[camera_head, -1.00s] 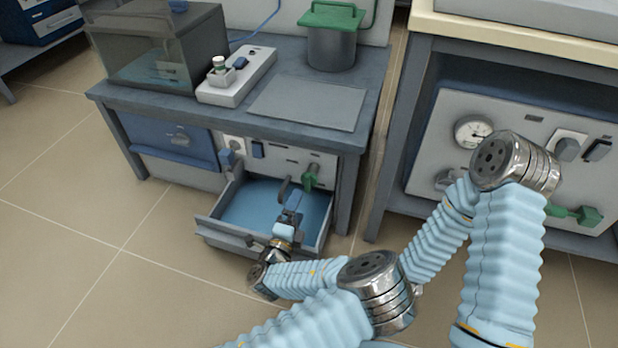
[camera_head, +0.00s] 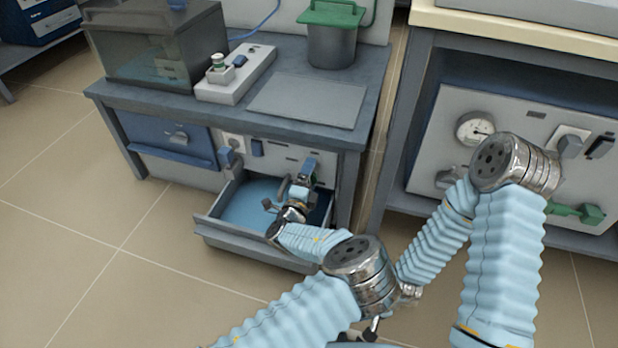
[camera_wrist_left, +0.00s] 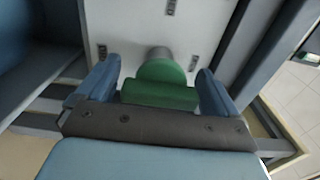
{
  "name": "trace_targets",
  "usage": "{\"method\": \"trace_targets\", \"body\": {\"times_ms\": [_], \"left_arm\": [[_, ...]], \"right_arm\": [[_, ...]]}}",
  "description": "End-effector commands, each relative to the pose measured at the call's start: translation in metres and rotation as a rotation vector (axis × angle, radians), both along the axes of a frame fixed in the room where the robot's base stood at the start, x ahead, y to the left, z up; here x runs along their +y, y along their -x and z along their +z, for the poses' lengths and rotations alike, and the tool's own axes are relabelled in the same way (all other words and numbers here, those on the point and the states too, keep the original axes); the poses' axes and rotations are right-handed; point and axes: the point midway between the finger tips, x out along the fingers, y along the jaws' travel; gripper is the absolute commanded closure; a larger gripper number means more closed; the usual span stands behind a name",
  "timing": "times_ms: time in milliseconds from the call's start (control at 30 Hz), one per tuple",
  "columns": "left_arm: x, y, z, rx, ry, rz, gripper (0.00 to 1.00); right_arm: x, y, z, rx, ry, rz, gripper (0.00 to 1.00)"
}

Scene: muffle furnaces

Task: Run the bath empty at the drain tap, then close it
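The green drain tap (camera_wrist_left: 158,94) sits on the light panel under the left bench. In the left wrist view its bar lies crosswise between the two blue fingers of my left gripper (camera_wrist_left: 157,92), with small gaps at both ends. In the head view my left gripper (camera_head: 303,178) is at the panel above the open drawer and hides most of this tap. My left gripper is open. A glass tank (camera_head: 130,68), possibly the bath, stands on the bench with bluish content low inside. My right arm's end is mostly hidden behind my left arm.
The pulled-out drawer (camera_head: 222,236) with a blue inside lies under the panel. A blue-handled control (camera_head: 228,157) is left on the panel. The floor at left is clear.

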Motion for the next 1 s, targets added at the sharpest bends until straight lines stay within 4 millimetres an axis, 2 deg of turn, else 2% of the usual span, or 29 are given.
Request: {"method": "trace_targets", "body": {"times_ms": [33,300,333,667,1000], "left_arm": [[-0.0001,0.0001,0.0000,0.000,0.000,0.000,0.14],[0.0000,0.0003,-0.0001,0.000,0.000,0.000,0.56],[0.0000,0.0003,-0.0002,0.000,0.001,0.000,0.58],[0.0003,0.0002,-0.0003,0.017,0.053,0.001,0.58],[0.0009,-0.0002,-0.0009,0.093,0.287,0.003,0.58]], "right_arm": [[0.0000,0.0000,0.0000,0.000,0.000,0.000,0.57],[0.0000,0.0001,0.0000,0.000,0.000,0.000,0.57],[0.0000,0.0001,0.0000,0.000,0.000,0.000,0.57],[0.0000,0.0000,-0.0015,0.000,0.000,0.000,0.57],[-0.0001,-0.0003,-0.0081,-0.002,0.000,-0.001,0.57]]}}
